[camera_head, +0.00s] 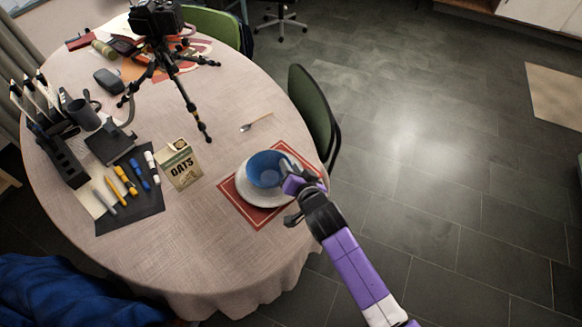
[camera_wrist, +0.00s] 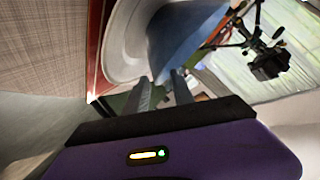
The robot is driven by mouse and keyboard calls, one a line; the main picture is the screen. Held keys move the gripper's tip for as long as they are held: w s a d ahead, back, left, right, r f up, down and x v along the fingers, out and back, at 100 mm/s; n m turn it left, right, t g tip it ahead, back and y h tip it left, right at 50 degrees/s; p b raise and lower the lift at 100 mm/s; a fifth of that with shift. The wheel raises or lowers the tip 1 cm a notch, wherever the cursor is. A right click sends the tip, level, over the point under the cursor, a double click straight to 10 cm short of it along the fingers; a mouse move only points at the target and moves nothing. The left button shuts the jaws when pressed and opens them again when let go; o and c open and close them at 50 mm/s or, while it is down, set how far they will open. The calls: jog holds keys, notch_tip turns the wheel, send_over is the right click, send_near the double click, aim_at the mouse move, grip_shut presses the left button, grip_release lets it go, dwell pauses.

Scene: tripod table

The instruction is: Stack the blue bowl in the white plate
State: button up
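The blue bowl (camera_head: 267,166) sits upright in or just above the white plate (camera_head: 249,199) on the red placemat, overlapping it in the head view. Whether it touches the plate cannot be told. My gripper (camera_head: 291,185) is at the bowl's right, near side, by its rim. In the wrist view, the fingers (camera_wrist: 161,88) are a small gap apart, with blue of the bowl (camera_wrist: 178,35) just beyond and between their tips. Whether they press on the bowl's wall is unclear. The plate (camera_wrist: 122,42) curves along the left there. The hand hides part of the bowl and plate.
The red placemat (camera_head: 232,200) lies near the table's right edge. An oats box (camera_head: 180,165) stands left of it, and a fork (camera_head: 256,122) lies behind. A camera tripod (camera_head: 172,62) stands farther back. A green chair (camera_head: 310,112) is close on the right.

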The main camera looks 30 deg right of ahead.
jog(key=shift+r, duration=0.2)
jog(key=v, duration=1.2)
jog(key=s+a+r+n+y, duration=0.1)
jog(key=s+a+n, duration=0.1)
jog(key=s, duration=0.6)
jog(key=s+a+r+n, duration=0.1)
jog(key=s+n, duration=0.1)
jog(key=s, duration=0.5)
jog(key=s+r+n+t+y, duration=0.1)
jog(key=s+r+n, duration=0.4)
jog(key=s+r, duration=0.5)
jog(key=s, duration=0.4)
jog(key=shift+r+t, duration=0.3)
jog(key=shift+r, duration=0.05)
